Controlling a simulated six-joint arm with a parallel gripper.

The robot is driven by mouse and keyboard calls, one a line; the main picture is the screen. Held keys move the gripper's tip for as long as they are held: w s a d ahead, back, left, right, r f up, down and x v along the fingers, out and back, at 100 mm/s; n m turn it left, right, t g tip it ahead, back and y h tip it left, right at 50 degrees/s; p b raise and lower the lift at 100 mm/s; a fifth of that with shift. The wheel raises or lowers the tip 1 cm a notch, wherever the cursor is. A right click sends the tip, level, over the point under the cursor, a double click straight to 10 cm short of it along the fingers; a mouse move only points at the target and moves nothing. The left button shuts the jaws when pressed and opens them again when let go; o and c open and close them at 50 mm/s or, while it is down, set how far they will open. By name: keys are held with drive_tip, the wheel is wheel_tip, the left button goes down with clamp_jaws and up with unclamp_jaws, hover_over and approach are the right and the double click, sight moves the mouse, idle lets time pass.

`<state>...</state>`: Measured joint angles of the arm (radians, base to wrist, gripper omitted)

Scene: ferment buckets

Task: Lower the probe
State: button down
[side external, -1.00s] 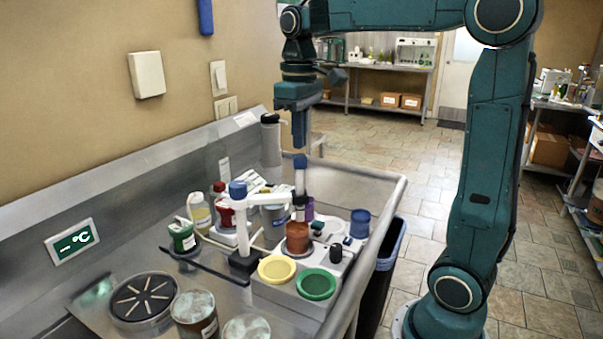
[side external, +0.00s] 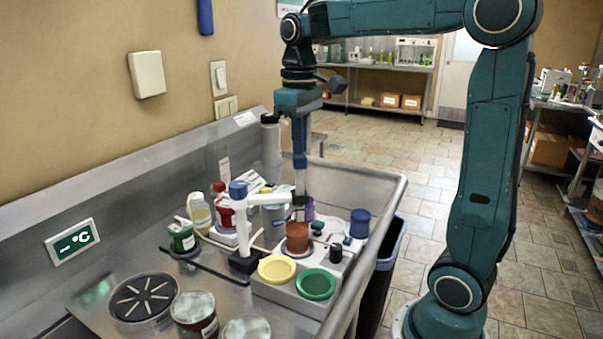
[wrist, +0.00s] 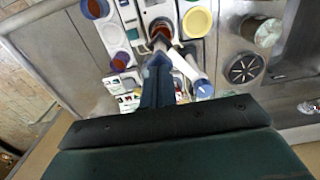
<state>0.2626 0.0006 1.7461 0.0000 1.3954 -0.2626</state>
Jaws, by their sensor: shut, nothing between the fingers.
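The probe stand has a white post with a blue cap (side external: 238,190) and a side arm (side external: 277,199). The arm reaches over an orange-brown cup (side external: 297,237), which also shows in the wrist view (wrist: 161,33). The slim dark probe (side external: 300,184) stands upright at the arm's end, above the cup. Its lower end is hard to make out against the cup. My gripper (side external: 300,162) is shut and empty, pointing down right over the probe's top. I cannot tell whether it touches. In the wrist view my blue fingers (wrist: 157,78) hide the probe's upper part.
Yellow (side external: 277,268) and green (side external: 315,284) cups sit in the block in front. A blue cup (side external: 359,223) stands right of the probe. Bottles, including a red one (side external: 222,208), crowd the left. A dark bin (side external: 382,275) stands beyond the counter's right edge.

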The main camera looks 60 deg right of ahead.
sight(300, 165)
drive_tip(key=shift+f, duration=2.85)
drive_tip(key=shift+r, duration=2.5)
